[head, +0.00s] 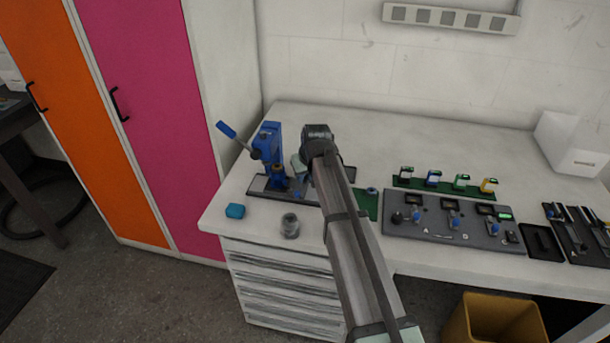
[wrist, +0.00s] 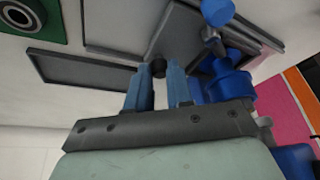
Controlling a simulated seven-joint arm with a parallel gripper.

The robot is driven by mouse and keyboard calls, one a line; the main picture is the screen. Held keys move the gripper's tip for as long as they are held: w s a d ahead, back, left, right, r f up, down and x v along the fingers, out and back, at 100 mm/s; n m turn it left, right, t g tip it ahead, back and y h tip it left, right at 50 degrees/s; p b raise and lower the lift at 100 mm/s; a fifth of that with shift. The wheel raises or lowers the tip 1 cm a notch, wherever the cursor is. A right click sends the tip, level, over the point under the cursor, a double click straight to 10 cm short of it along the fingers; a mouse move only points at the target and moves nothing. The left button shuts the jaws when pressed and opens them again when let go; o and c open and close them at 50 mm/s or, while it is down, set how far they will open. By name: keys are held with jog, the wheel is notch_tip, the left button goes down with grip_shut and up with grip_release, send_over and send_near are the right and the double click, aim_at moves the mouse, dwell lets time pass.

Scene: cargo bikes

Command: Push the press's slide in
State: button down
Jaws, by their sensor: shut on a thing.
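The blue press (head: 268,150) stands on a dark base plate (head: 262,192) at the left end of the bench, its lever raised to the upper left. In the head view my gripper (head: 298,170) is just right of the press, partly hidden by my arm. In the wrist view the blue fingers of my gripper (wrist: 157,76) are shut on a small dark knob (wrist: 158,67). A flat grey plate (wrist: 184,38), which looks like the slide, lies just beyond the knob. The press's blue body (wrist: 228,82) is close to the right of the fingers. How far the slide is out cannot be told.
A dark tray (wrist: 80,68) lies left of the fingers. A grey control panel (head: 450,218) is further right. The bench behind is clear.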

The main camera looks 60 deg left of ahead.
aim_at(291, 180)
jog(key=shift+s+a, duration=1.35)
jog(key=shift+a, duration=0.05)
jog(key=c, duration=1)
grip_release()
jog(key=v, duration=1.4)
jog(key=shift+a, duration=0.15)
jog(key=shift+w+f, duration=0.1)
